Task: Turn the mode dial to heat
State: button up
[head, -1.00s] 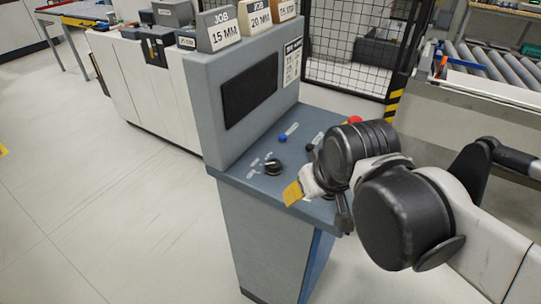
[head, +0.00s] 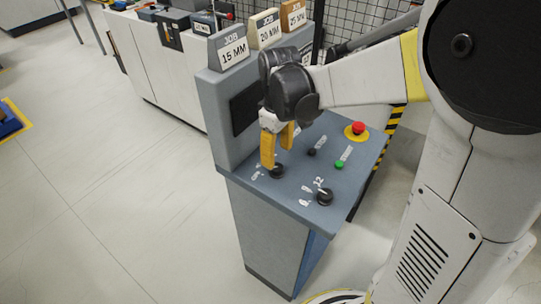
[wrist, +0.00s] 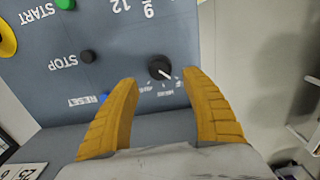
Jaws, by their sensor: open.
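The mode dial (head: 277,171) is a small black knob on the sloped grey-blue panel (head: 240,180), at its near left. It also shows in the wrist view (wrist: 160,68), where its white pointer line aims to the lower right. Small white labels sit around it, upside down and too small to read surely. My gripper (head: 277,152) has yellow fingers and points down over the dial. In the wrist view my gripper (wrist: 160,78) is open, with the dial between and slightly beyond the fingertips. I cannot tell whether a finger touches it.
A second black dial (head: 324,196) stands to the right. The red emergency stop (head: 358,128), green start button (head: 339,164) and black stop button (head: 311,152) lie farther along the panel. A blue reset button (wrist: 104,98) is beside one finger. Job blocks (head: 233,47) stand on top of the console.

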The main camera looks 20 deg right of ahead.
aim_at(277, 167)
notch_tip(277, 167, down, 6)
jog(key=shift+b, duration=0.7)
grip_shut()
